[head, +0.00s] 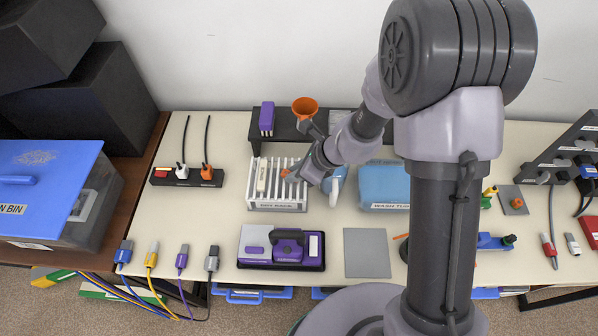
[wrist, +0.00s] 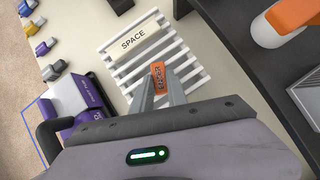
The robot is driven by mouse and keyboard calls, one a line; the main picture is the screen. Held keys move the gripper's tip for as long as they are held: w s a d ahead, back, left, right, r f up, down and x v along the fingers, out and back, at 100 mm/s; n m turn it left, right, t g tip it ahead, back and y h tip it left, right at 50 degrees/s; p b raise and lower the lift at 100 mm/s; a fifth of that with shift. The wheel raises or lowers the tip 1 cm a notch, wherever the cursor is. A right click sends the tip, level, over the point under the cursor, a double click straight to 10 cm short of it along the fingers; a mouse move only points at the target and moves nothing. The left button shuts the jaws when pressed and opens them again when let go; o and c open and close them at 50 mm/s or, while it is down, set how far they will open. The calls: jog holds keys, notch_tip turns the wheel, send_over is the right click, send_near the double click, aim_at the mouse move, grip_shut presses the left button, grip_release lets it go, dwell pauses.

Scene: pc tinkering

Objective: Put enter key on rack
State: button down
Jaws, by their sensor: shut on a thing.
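The white slatted rack (head: 277,205) stands on the table left of my arm in the head view; its slats also show in the wrist view (wrist: 183,62). A cream space key (wrist: 134,40) rests on the rack at its left part; it shows in the head view too (head: 262,178). My gripper (wrist: 160,85) is shut on the orange enter key (wrist: 158,76), whose lettering is too small to read surely. The key is at the rack's slats, near its right part; whether it touches them I cannot tell. In the head view my gripper (head: 290,176) is over the rack's right side.
A dark raised shelf (head: 345,128) with an orange funnel (head: 305,106) stands behind the rack. A blue wash tub (head: 384,184) is to the right. A purple device (head: 281,247) and a grey pad (head: 367,252) lie in front. A power strip (head: 187,178) lies left.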

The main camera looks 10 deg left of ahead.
jog(key=shift+s+a, duration=0.1)
jog(key=shift+a, duration=0.3)
jog(key=shift+f, duration=0.1)
jog(key=c, duration=1.3)
grip_release()
jog(key=shift+d, duration=0.1)
